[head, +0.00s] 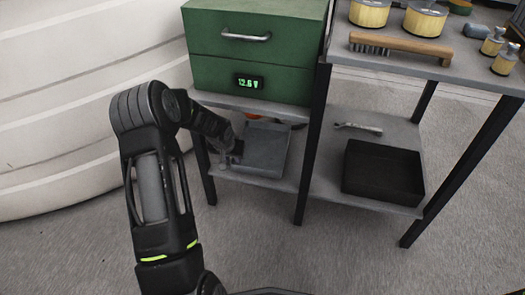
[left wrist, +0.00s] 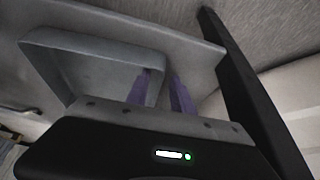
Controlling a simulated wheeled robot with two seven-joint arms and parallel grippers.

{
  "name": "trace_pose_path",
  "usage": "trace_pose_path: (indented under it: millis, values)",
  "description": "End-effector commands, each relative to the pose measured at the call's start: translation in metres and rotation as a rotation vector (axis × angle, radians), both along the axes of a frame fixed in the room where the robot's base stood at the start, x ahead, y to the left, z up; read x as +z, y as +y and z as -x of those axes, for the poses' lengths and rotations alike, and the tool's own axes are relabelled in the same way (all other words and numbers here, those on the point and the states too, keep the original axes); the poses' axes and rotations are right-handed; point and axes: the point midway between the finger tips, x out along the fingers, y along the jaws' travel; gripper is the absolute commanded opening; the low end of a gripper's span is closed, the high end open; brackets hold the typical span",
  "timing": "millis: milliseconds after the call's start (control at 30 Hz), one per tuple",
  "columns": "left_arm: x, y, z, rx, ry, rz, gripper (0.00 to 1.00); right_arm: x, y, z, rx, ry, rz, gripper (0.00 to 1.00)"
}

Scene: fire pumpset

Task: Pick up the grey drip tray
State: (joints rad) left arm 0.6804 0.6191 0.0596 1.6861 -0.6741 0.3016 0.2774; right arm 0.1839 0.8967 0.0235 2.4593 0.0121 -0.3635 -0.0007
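The grey drip tray (head: 267,146) sits on the lower shelf under the green cabinet in the head view. In the left wrist view the tray (left wrist: 85,50) shows its shallow inside and raised rim. My left gripper (head: 237,150) is at the tray's left side in the head view. In the left wrist view its two purple fingers (left wrist: 162,75) stand apart, one over the tray's inside and one beyond its end wall. The wall lies between them; contact cannot be made out. My right gripper is not in view.
The green cabinet (head: 255,50) with a lit display stands right above the tray's shelf. A black table leg (head: 313,140) is to the right. A black tray (head: 383,173) and a wrench (head: 358,128) lie on the right lower shelf. A brush (head: 400,46) lies on the tabletop.

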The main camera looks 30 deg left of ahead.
Motion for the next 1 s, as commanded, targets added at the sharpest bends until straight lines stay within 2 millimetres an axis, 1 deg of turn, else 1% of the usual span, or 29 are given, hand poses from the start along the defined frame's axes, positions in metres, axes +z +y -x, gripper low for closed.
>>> trace_pose_path:
  millis: [367, 700, 1000]
  values:
    - [0.0, 0.0, 0.0002, 0.0, 0.0, 0.0, 0.28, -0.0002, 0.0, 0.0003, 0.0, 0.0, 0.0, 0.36]
    - [0.0, 0.0, 0.0002, 0.0, 0.0, 0.0, 0.0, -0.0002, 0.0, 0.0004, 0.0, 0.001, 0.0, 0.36]
    - [0.0, 0.0, 0.0002, 0.0, 0.0, 0.0, 0.0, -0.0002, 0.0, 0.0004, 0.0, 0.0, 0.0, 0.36]
